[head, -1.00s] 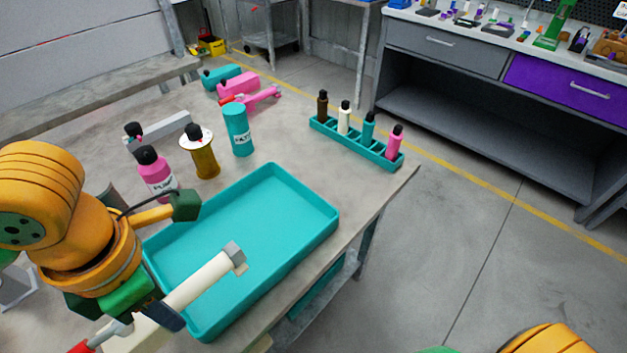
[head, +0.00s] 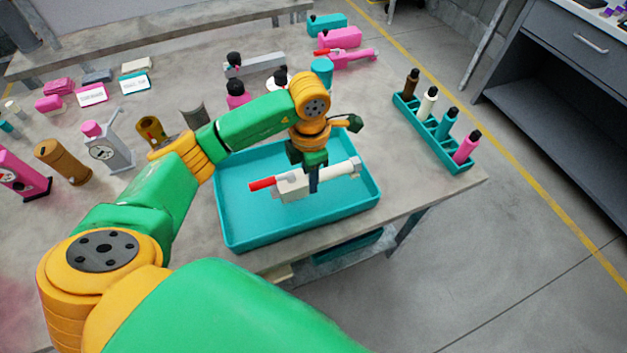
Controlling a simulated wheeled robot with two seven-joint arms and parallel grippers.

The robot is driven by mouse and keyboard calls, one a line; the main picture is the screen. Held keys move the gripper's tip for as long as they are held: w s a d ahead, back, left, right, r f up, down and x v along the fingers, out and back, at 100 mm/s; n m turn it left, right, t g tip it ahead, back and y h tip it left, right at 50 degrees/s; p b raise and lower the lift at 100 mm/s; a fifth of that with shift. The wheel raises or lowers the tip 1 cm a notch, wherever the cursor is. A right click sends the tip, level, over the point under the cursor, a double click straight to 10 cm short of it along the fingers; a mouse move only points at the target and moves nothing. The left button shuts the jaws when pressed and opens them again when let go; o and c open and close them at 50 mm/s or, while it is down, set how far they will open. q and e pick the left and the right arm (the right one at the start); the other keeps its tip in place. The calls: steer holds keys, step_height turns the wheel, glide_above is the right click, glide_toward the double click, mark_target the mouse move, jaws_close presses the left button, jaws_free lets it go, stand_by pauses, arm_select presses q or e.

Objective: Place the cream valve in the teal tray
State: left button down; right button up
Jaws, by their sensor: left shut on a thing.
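The cream valve (head: 340,173) has a cream tubular body with a grey end at the right and a red handle at the left. My left gripper (head: 313,182) is shut on it and holds it over the teal tray, roughly level. The teal tray (head: 241,235) is a shallow rectangular tray near the table's front edge. It looks empty apart from what hangs above it. I cannot tell whether the valve touches the tray floor. My right gripper is out of view.
A teal rack (head: 432,134) with several small bottles stands right of the tray. Bottles and a teal cylinder (head: 322,71) stand behind the tray. Gauges (head: 107,149) and boxes fill the table's left side. The table edge is close in front.

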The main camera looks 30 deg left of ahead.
arm_select(q)
steer(key=f, duration=0.2)
steer(key=w+f+p, duration=0.1)
steer(key=f, duration=0.1)
steer(key=shift+f, duration=0.1)
steer(key=shift+w+f, duration=0.1)
steer(key=shift+f, duration=0.25)
steer(key=c, duration=0.6)
jaws_free()
steer(key=shift+r, duration=0.15)
steer(key=shift+r, duration=0.1)
step_height(320, 180, up, 12)
steer(key=shift+r+b, duration=0.1)
steer(key=shift+b, duration=0.5)
